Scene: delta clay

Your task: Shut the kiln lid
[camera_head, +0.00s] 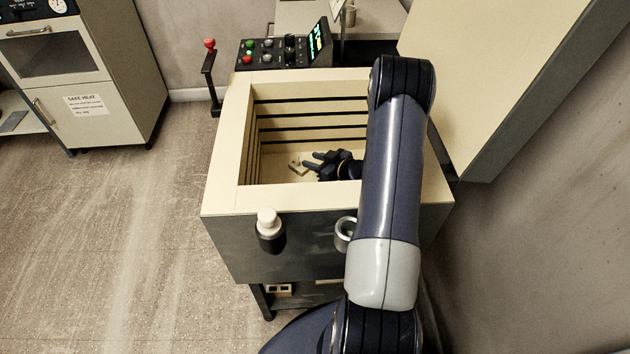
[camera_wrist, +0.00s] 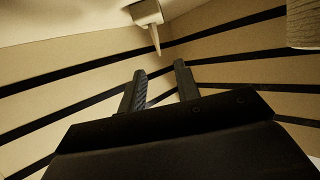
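The kiln (camera_head: 228,150) is a box with a cream rim, a grey body and an open top. Its lid (camera_head: 485,60) seems to be the large cream panel with a grey edge, raised at the right. My gripper (camera_head: 308,160) is at the kiln opening, apparently inside the chamber, away from the lid. In the wrist view its two fingers (camera_wrist: 160,70) stand apart with nothing between them. The grooved cream chamber walls (camera_wrist: 220,72) fill that view. My forearm hides the kiln's right side and part of the lid's near side.
A control box (camera_head: 275,52) with buttons and a red-knobbed lever (camera_head: 209,45) stand behind the kiln. A pale pointed probe (camera_wrist: 148,14) juts from the chamber wall. A white-knobbed fitting (camera_head: 268,222) is on the kiln's front. The floor at left is clear; a wall is at right.

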